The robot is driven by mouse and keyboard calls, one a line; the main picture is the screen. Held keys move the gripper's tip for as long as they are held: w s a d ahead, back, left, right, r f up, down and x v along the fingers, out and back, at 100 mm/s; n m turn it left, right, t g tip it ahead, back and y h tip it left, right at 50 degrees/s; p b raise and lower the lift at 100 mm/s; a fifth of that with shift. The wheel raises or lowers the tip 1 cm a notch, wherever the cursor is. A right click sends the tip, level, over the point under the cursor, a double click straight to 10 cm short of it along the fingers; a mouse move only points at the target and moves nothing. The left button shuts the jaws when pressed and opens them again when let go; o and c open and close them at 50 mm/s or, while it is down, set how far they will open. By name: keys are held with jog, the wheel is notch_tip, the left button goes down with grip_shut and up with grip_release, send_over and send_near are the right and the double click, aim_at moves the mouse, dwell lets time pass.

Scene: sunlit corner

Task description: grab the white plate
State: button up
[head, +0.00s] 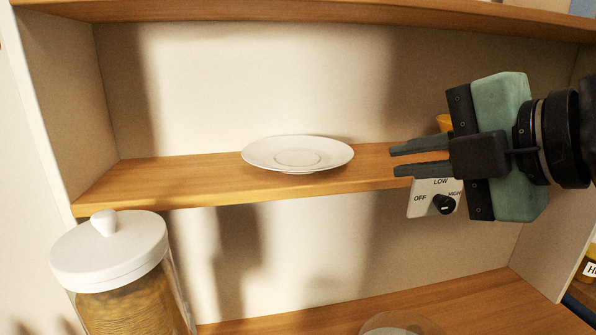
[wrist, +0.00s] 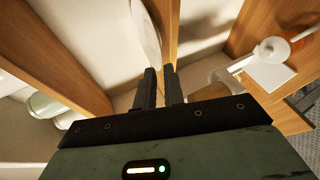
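The white plate (head: 297,152) lies face up on the middle wooden shelf, near its front edge. In the wrist view the plate (wrist: 147,32) shows edge-on beyond my fingertips. My gripper (head: 393,160) is to the right of the plate at about shelf height, its fingers pointing left toward it. A clear gap separates the fingertips from the plate rim. In the wrist view the fingers (wrist: 159,72) are slightly apart with nothing between them.
A glass jar with a white lid (head: 110,250) stands at the lower left. A dial panel (head: 433,200) and a yellow object (head: 444,122) are partly behind my gripper. A round glass dish (head: 400,324) is on the lower shelf. The upper shelf board (head: 300,10) is overhead.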

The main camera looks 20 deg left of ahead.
jog(key=b, duration=0.2)
send_near(332, 167)
jog(key=x, duration=0.4)
jog(key=b+x, duration=0.1)
jog(key=x, duration=0.4)
jog(key=shift+f, duration=0.1)
grip_shut()
jog(key=shift+r, duration=0.2)
